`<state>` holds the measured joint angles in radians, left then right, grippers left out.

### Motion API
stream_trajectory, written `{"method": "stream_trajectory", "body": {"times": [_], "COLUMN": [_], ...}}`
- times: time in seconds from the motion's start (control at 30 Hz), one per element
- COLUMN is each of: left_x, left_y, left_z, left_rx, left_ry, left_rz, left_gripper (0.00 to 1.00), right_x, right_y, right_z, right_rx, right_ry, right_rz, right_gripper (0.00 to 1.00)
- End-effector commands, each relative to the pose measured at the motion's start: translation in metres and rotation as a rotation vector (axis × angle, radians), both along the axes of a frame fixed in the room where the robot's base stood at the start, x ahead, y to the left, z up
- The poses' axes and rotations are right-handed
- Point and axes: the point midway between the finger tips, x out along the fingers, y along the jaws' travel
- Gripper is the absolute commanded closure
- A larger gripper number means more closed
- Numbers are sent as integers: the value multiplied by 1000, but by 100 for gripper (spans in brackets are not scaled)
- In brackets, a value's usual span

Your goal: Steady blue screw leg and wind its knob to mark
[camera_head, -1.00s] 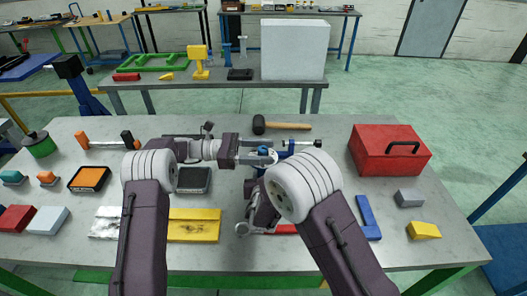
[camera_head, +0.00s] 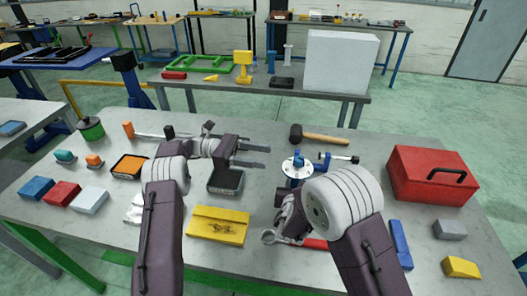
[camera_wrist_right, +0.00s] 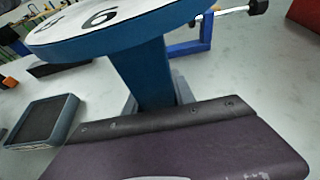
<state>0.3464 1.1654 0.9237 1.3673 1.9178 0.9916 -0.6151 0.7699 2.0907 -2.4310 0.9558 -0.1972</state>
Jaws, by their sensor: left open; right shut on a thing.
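The blue screw leg (camera_head: 297,181) stands upright on the grey table, topped by a white disc (camera_head: 289,168) with dark marks and a small blue piece at its centre. In the right wrist view, the blue post (camera_wrist_right: 147,75) rises to the disc's blue rim, and a 6 shows on its white face (camera_wrist_right: 90,20). My right gripper (camera_head: 290,190) is shut on the leg below the disc; its fingertips are largely hidden. My left gripper (camera_head: 262,157) is open and empty, left of the disc and apart from it.
A blue bracket with a rod and black knob (camera_head: 354,160) stands right of the leg. A mallet (camera_head: 318,136) lies behind. A red toolbox (camera_head: 432,175) is at right. A black tray (camera_head: 226,181) and yellow block (camera_head: 218,225) lie in front of my left gripper.

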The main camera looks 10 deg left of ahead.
Motion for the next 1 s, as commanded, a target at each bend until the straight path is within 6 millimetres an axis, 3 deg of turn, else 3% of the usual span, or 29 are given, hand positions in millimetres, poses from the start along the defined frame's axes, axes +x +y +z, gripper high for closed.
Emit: {"method": "stream_trajectory", "body": {"times": [0.03,0.07,0.17,0.5,1.0], "left_x": [0,0,0,0,0], "left_y": [0,0,0,0,0], "left_z": [0,0,0,1,8], "left_rx": [0,0,0,0,0], "left_ry": [0,0,0,0,0], "left_rz": [0,0,0,0,0], "left_gripper": [47,47,47,47,47], "right_x": [0,0,0,-3,-59], "right_y": [0,0,0,0,1], "right_z": [0,0,0,1,26], "right_rx": [0,0,0,0,1], "right_ry": [1,1,1,1,0], "right_rz": [0,0,0,1,2], "right_gripper": [100,61,35,35,35]}}
